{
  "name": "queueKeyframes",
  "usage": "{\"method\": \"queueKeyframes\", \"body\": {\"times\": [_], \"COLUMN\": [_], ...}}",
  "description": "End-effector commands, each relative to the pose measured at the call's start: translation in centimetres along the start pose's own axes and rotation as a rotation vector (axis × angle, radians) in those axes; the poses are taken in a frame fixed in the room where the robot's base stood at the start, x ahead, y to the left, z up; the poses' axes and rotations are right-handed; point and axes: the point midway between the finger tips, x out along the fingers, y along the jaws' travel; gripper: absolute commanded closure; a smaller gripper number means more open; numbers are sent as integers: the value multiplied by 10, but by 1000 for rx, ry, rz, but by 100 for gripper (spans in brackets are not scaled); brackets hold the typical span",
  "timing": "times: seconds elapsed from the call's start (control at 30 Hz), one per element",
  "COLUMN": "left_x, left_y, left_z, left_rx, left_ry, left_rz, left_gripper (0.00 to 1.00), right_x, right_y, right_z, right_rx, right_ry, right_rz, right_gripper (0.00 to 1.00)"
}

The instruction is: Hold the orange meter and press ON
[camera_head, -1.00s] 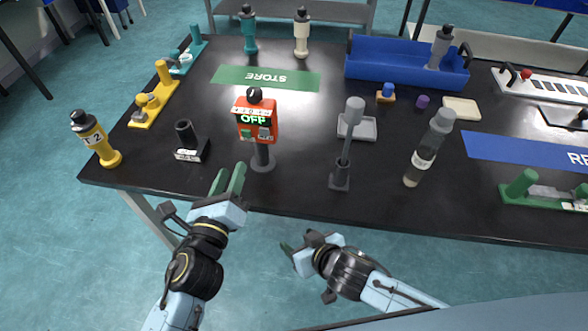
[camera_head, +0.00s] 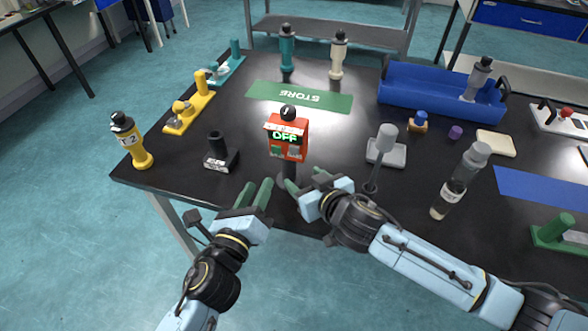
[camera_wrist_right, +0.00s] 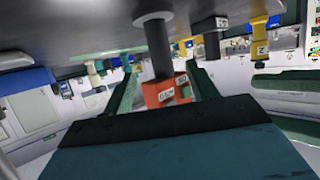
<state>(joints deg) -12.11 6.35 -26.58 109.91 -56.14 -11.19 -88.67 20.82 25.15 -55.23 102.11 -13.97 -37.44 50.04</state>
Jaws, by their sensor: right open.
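The orange meter (camera_head: 287,137) stands upright near the table's front edge. Its screen reads OFF in green, with a red and a green button below and a black knob on top. My left gripper (camera_head: 257,188) is open and empty at the table's front edge, left of the meter.
A black holder (camera_head: 220,155) and a yellow bottle (camera_head: 132,142) stand to the left. The green STORE mat (camera_head: 299,97) behind the meter is clear. A blue tray (camera_head: 425,91) is at the back.

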Motion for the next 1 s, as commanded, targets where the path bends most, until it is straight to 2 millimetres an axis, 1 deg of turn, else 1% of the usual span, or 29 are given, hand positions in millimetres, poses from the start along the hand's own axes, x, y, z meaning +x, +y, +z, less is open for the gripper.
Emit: {"method": "queueKeyframes", "body": {"times": [0.03, 0.2, 0.4, 0.6, 0.93, 0.97, 1.0], "left_x": [0, 0, 0, 0, 0, 0, 0], "left_y": [0, 0, 0, 0, 0, 0, 0], "left_z": [0, 0, 0, 0, 0, 0, 0], "left_rx": [0, 0, 0, 0, 0, 0, 0], "left_ry": [0, 0, 0, 0, 0, 0, 0], "left_rz": [0, 0, 0, 0, 0, 0, 0], "left_gripper": [64, 64, 64, 64, 64, 64, 64], "right_x": [9, 37, 61, 73, 75, 75, 75], "right_y": [0, 0, -1, -1, 0, 0, 0], "right_z": [0, 0, 0, 0, 1, 1, 1], "right_rx": [0, 0, 1, 1, 1, 1, 1], "right_ry": [0, -1, -1, 0, -1, -1, -1], "right_rz": [1, 1, 0, -1, 0, 0, -1], "right_gripper": [42, 42, 42, 42, 42, 44, 49]}}
